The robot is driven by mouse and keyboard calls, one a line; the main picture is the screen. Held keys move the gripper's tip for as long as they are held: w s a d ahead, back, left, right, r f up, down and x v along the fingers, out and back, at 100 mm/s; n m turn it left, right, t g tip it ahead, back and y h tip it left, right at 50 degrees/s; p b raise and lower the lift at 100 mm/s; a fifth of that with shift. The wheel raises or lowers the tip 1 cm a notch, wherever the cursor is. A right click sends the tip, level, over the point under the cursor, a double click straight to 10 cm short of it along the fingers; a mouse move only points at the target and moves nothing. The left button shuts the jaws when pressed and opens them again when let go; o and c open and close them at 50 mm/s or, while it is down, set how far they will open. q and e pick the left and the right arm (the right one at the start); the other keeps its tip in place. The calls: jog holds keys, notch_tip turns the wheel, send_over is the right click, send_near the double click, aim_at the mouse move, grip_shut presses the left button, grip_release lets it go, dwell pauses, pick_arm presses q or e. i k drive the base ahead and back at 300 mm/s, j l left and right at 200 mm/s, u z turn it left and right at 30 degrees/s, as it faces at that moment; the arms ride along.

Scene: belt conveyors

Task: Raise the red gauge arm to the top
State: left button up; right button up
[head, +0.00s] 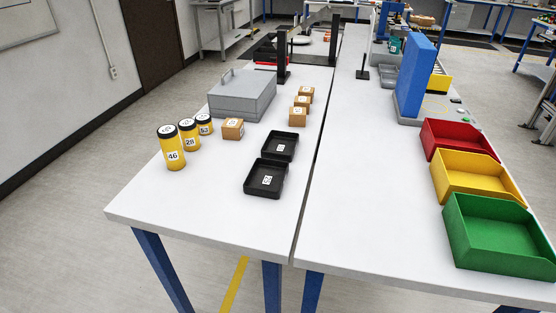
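A small red bar (268,63), which looks like the gauge arm, sits low beside a black upright post (282,58) at the far end of the left table. It lies roughly level, near the table top, and is small and partly hard to make out. Other black uprights (334,42) stand farther back. Neither of my grippers shows in the head view.
On the left table (220,215) stand a grey toolbox (240,98), yellow canisters (172,150), small cardboard boxes (232,129) and black trays (265,181). The right table (345,190) holds a blue panel (414,80) and red (455,139), yellow (475,180) and green bins (495,235). Its middle is clear.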

aim_at(275, 59)
jog(key=i+j+z, duration=0.35)
jog(key=j, duration=0.9)
jog(key=i+j+z, duration=0.15)
jog(key=j+z, duration=0.15)
jog(key=j, duration=1)
jog(key=j+z, duration=0.35)
jog(key=j, duration=1)
jog(key=i+j, duration=0.15)
jog(key=j, duration=0.25)
jog(key=i+j+z, duration=0.1)
jog(key=j, duration=0.25)
jog(key=i+j, duration=0.25)
jog(key=j, duration=0.15)
jog(key=i+j+z, duration=0.15)
jog(key=j, duration=0.25)
